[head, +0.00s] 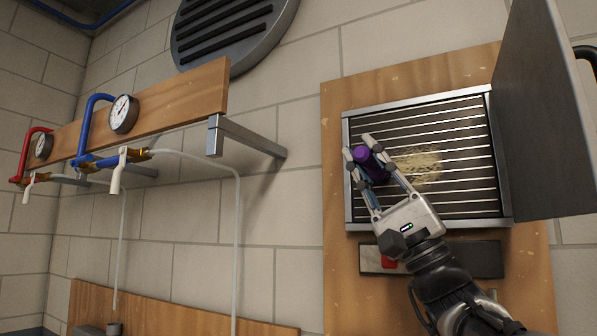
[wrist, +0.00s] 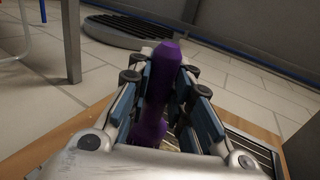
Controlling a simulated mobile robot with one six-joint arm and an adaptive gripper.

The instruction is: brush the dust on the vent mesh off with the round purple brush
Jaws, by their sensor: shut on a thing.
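My gripper (head: 376,160) is shut on the round purple brush (head: 371,165) in front of the vent mesh. In the wrist view the purple brush (wrist: 157,85) stands between the fingers of my gripper (wrist: 158,82). The brush's bristle end is hidden, so I cannot tell whether it touches the mesh. The vent mesh (head: 460,197) has dark slats in a metal frame on a wooden board. A tan dust patch (head: 425,167) lies on the middle of the mesh, just right of the brush. The fingers partly cover the left side of the mesh.
An open grey door (head: 545,110) stands out on the vent's right. A dark strip with a red part (head: 389,262) lies below the vent. To the left, a wooden board (head: 180,100) carries gauges and red and blue pipes. A round grille (head: 225,30) is above.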

